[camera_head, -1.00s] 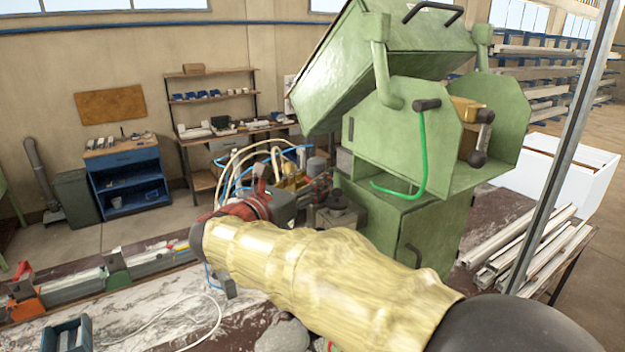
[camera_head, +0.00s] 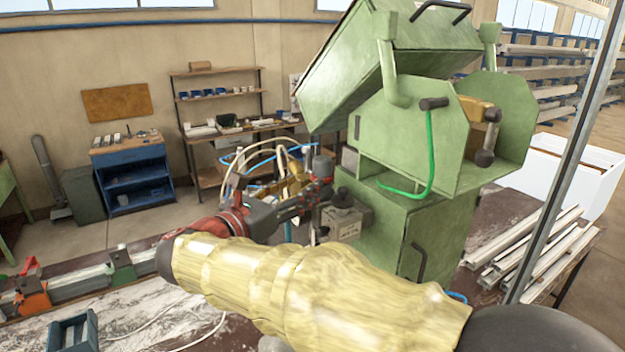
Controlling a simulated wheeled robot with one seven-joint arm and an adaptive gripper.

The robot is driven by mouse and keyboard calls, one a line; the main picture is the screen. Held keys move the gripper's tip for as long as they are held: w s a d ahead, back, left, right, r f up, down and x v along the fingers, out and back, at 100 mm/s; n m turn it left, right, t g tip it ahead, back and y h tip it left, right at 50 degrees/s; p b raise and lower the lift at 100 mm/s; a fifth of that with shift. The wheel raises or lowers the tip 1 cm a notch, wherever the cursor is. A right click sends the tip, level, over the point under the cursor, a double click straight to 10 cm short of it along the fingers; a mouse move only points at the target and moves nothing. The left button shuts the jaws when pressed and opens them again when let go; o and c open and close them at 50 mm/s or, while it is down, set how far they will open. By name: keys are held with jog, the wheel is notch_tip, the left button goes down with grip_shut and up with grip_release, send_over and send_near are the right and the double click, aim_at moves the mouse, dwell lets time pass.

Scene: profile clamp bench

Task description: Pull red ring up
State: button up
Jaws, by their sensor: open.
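My gripper (camera_head: 322,194) reaches right from the red wrist at the end of my yellow-sleeved arm. Its dark fingers are small and partly merged with the clutter behind, and I see nothing held between them. It is beside the clamp unit (camera_head: 345,222) on the left side of the green machine (camera_head: 415,225). A small grey cylinder (camera_head: 322,166) with a reddish part stands just above the fingertips. I cannot make out a clear red ring; small red spots show around the fingers. Whether the fingers touch anything cannot be told.
White and blue hoses (camera_head: 262,158) loop behind my gripper. A long profile rail (camera_head: 75,285) with orange and green clamps lies at the left. Profile bars (camera_head: 530,250) lie at the right beside a metal post (camera_head: 560,160).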

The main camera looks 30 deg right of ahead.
jog(key=v, duration=0.5)
jog(key=shift+a, duration=0.15)
dwell(0.3)
